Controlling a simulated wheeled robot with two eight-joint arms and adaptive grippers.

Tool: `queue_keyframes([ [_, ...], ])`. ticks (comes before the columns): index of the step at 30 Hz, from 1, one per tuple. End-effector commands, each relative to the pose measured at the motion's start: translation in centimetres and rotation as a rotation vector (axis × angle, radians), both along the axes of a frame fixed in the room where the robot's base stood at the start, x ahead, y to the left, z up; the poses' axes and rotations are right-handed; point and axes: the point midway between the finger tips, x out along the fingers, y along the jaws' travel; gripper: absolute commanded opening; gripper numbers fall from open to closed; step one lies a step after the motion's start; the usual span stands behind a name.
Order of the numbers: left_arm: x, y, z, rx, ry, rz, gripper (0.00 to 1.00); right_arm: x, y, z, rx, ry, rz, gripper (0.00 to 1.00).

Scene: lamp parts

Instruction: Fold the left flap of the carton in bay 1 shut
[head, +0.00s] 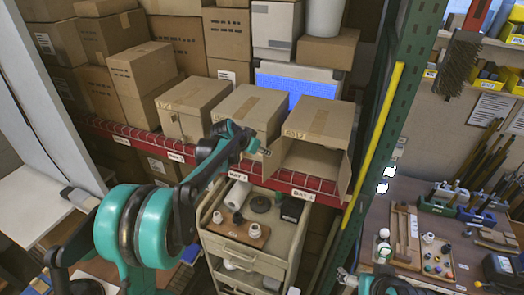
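The carton in bay 1 (318,118) is a brown box on the red shelf, above the rightmost bay label (303,194). Its front is open and the inside looks shaded. Its left flap (274,157) stands out from the left edge of the opening. Its right flap (345,178) stands out on the right side. My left gripper (246,143) is just left of the left flap, in front of the middle carton. Whether it touches the flap, and whether its fingers are apart, I cannot tell. My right gripper (378,284) is at the bottom edge, partly cut off.
Two closed cartons, a middle one (243,108) and a left one (188,108), stand beside it on the red shelf (125,131). A cart (245,250) with small parts stands below. A green post (372,150) and yellow pole (372,145) rise at the right. A workbench (405,190) lies beyond.

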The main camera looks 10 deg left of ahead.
Motion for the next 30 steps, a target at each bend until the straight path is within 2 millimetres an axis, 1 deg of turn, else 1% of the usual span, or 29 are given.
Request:
queue_keyframes([
  [11,-0.1,-0.1,0.0,0.002,-0.003,0.020,0.00,0.0,0.0,-0.2,0.000,0.000,0.000,0.85],
  [17,-0.4,-0.6,0.0,0.002,-0.003,0.071,0.00,0.0,0.0,-0.6,0.000,0.000,0.000,0.85],
  [25,-1.3,-2.6,-0.1,0.003,-0.006,0.257,0.00,0.0,0.0,-2.1,0.000,0.000,0.000,0.85],
  [30,-1.8,-4.1,-0.1,0.001,-0.004,0.263,0.00,0.0,0.0,-3.0,0.000,0.000,0.000,0.85],
])
